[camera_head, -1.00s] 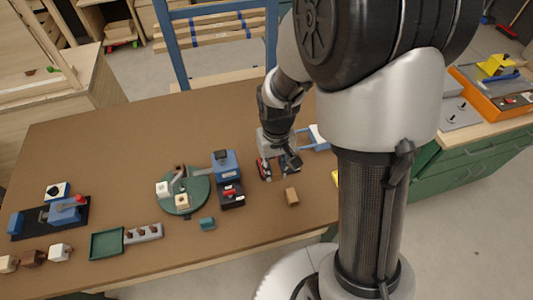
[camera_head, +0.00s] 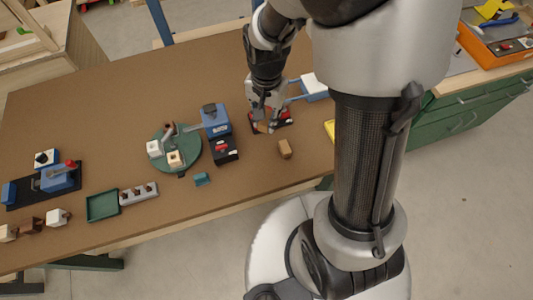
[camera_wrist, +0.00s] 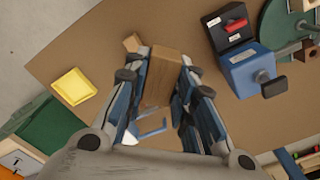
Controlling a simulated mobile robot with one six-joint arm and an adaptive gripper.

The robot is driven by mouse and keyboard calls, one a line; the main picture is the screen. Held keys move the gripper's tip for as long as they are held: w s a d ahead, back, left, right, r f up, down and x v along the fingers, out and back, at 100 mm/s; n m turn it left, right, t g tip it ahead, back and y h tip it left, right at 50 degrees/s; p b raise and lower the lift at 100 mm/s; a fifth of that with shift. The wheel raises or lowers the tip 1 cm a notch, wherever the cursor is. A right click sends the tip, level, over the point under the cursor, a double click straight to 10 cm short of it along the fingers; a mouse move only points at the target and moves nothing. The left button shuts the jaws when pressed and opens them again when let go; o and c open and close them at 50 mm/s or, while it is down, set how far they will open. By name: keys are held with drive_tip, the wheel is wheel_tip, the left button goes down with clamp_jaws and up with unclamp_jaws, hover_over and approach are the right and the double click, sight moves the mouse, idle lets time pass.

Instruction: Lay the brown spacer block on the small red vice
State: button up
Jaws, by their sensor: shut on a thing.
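My gripper (camera_head: 266,118) is shut on a brown block (camera_wrist: 166,72), which lies between its fingers in the wrist view. In the head view the held block (camera_head: 263,128) shows below the fingertips, at the small red vice (camera_head: 284,119). The fingers and block cover part of the vice, and I cannot tell whether the block touches it. The vice cannot be made out in the wrist view.
Another brown block (camera_head: 285,149) stands on the brown table nearby. A yellow tray (camera_wrist: 73,86) lies near the table edge.

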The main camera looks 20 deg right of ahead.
sight(267, 156)
wheel_tip(267, 156, down, 20)
drive_tip(key=b, duration=0.6)
drive_tip(key=shift+s, duration=0.1)
drive_tip(key=shift+f+b, duration=0.1)
drive_tip(key=shift+b, duration=0.25)
drive_tip(key=o, duration=1)
drive_tip(key=shift+c, duration=0.2)
